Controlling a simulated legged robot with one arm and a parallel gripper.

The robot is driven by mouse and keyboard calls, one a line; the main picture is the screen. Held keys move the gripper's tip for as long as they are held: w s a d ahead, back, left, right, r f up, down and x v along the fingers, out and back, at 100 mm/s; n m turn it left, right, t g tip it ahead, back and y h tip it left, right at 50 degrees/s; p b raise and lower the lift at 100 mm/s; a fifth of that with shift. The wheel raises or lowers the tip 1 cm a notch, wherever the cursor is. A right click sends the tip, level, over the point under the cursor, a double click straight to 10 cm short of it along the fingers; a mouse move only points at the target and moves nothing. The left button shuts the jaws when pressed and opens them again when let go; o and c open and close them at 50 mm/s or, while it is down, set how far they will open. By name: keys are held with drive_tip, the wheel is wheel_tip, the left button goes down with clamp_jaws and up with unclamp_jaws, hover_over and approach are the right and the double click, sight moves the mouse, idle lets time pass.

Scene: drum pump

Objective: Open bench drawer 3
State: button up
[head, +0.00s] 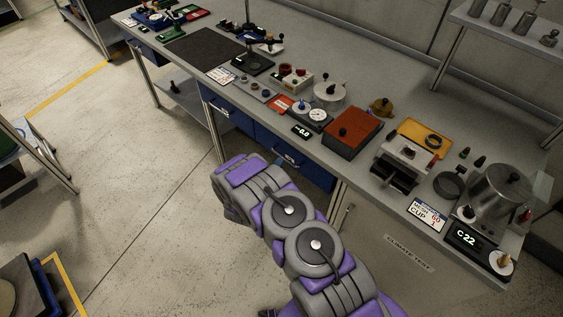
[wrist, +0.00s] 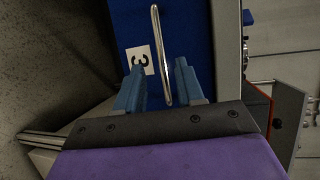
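The blue front of drawer 3 (wrist: 197,25) fills the middle of the wrist view, with a white label reading 3 (wrist: 140,60), turned sideways. Its chrome bar handle (wrist: 157,32) runs up and down in that view. My gripper (wrist: 158,75) is open, with one blue finger on each side of the handle's near end. Gaps show between the bar and both fingers, so it is not gripped. In the head view a blue drawer front (head: 295,157) under the bench lies just beyond my arm's end. My arm hides most of the gripper there.
The bench top (head: 360,165) above carries a red-brown box (head: 353,132), gauges, a steel pot (head: 497,192) and other tools. Another blue drawer (head: 230,112) is further left. A bench leg (head: 217,135) stands left of my arm.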

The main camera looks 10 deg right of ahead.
drive_tip(key=shift+b+x, duration=0.4)
drive_tip(key=shift+x, duration=1.85)
clamp_jaws()
